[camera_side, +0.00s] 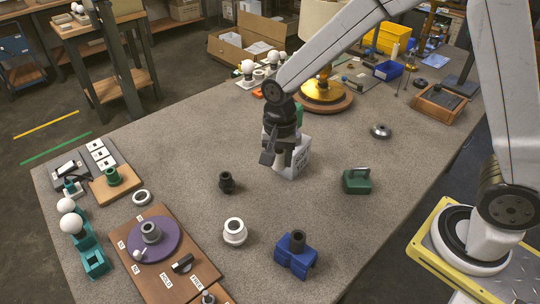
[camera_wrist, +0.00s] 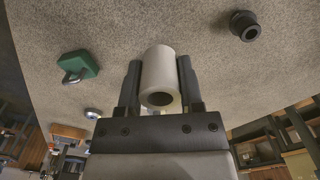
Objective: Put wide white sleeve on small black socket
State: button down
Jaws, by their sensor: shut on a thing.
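The wide white sleeve (camera_wrist: 160,72) is a pale hollow cylinder between the two fingers of my gripper (camera_wrist: 160,90) in the wrist view. My gripper (camera_side: 282,152) is shut on it, and its open end faces the wrist camera. The small black socket (camera_side: 227,182) stands upright on the bare table, left of my gripper. It also shows at the upper right of the wrist view (camera_wrist: 245,26), apart from the sleeve.
A green block with a handle (camera_side: 357,180) stands to the right. A blue holder with a dark socket (camera_side: 296,262) and a white ringed part (camera_side: 234,232) are in front. Table around the black socket is clear.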

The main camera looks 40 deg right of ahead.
notch_tip(320, 180, up, 4)
jog(key=a+n, duration=0.1)
jog(key=a, duration=0.2)
send_near(227, 183)
jog(key=shift+d+f, duration=0.15)
jog(key=shift+d, duration=0.4)
jog(key=shift+w+a+f, duration=0.1)
jog(key=shift+w+f, duration=0.35)
jog(key=shift+f, duration=0.05)
jog(key=shift+w+a+f, duration=0.1)
jog(key=shift+w+f, duration=0.15)
jog(key=shift+f, duration=1.55)
jog(key=shift+f, duration=0.4)
